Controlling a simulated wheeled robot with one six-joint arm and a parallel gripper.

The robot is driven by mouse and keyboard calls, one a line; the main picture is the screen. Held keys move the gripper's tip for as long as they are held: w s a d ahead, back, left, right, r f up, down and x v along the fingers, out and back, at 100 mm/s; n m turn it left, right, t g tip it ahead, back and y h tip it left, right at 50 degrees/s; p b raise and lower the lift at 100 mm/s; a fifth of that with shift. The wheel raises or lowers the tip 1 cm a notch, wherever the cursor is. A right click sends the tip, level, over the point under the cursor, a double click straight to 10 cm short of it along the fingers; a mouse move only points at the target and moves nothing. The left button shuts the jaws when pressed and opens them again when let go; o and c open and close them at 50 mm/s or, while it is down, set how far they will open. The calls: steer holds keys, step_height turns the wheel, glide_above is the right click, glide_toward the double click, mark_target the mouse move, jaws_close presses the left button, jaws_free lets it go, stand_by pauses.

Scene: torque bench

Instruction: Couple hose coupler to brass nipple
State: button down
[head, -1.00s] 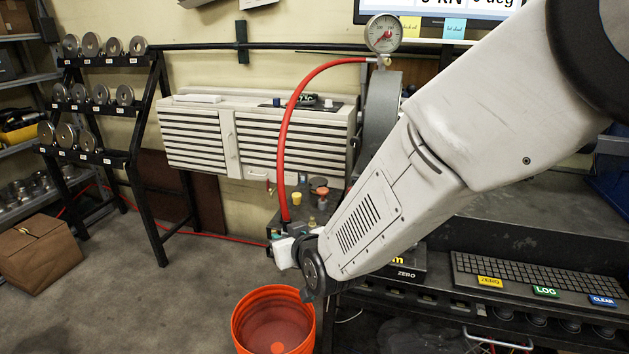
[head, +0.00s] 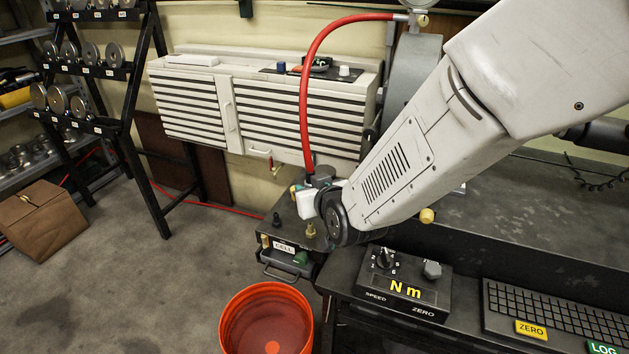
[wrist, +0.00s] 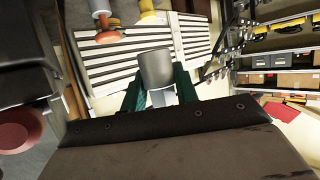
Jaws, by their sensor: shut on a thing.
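A red hose (head: 305,100) arcs down from a fitting on the grey column to my gripper (head: 308,192). My gripper is shut on the hose coupler, a grey cylinder (wrist: 156,68) between the green fingertips (wrist: 157,92) in the wrist view. In the head view the coupler is mostly hidden by the gripper and wrist. A small brass nipple (head: 310,230) stands upright on the dark bench corner, just below my gripper. The coupler appears above and apart from it; the exact gap cannot be told.
A black fitting (head: 276,219) stands left of the nipple. An orange bucket (head: 268,320) is on the floor below. The Nm control box (head: 405,285) and keyboard (head: 555,312) lie to the right. A slatted cabinet (head: 270,112) is behind.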

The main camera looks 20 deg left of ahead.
steer(key=shift+s, duration=0.1)
steer(key=shift+f, duration=2.85)
steer(key=shift+f, duration=0.15)
steer(key=shift+f, duration=0.45)
steer(key=shift+f, duration=0.3)
steer(key=shift+f, duration=0.3)
steer(key=shift+f, duration=0.6)
stand_by(0.8)
